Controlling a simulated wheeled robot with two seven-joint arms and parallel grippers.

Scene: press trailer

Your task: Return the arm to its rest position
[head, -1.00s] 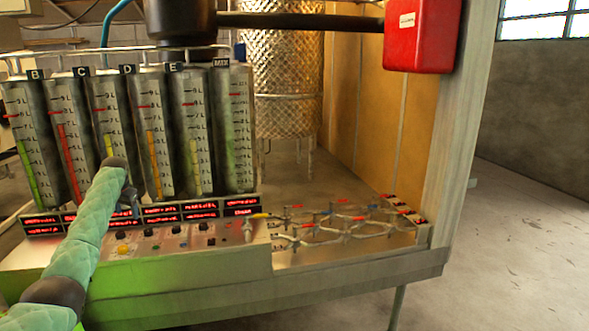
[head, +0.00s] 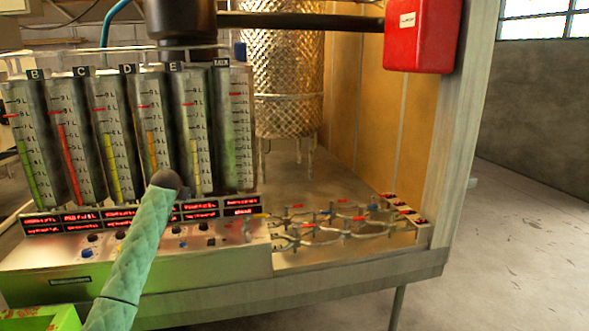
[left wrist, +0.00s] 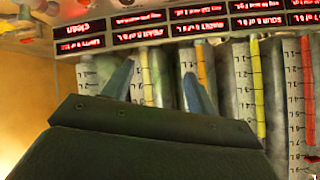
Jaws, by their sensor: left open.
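My left arm comes up from the bottom of the head view in a pale green quilted sleeve with a dark rounded end in front of the control panel (head: 60,262). My left gripper is hidden behind that end there. In the left wrist view the two blue-grey fingers of my left gripper (left wrist: 158,88) stand apart with nothing held between them. They show in front of the graduated cylinders (left wrist: 245,90) and below the red displays, in an upside-down view. My right gripper is not in view.
Several cylinders with coloured level bars (head: 110,140) stand behind the panel. Valves and pipes (head: 335,222) lie on the bench at right. A red box (head: 422,35) hangs upper right, and a bright green object (head: 40,318) is at bottom left. The floor at right is clear.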

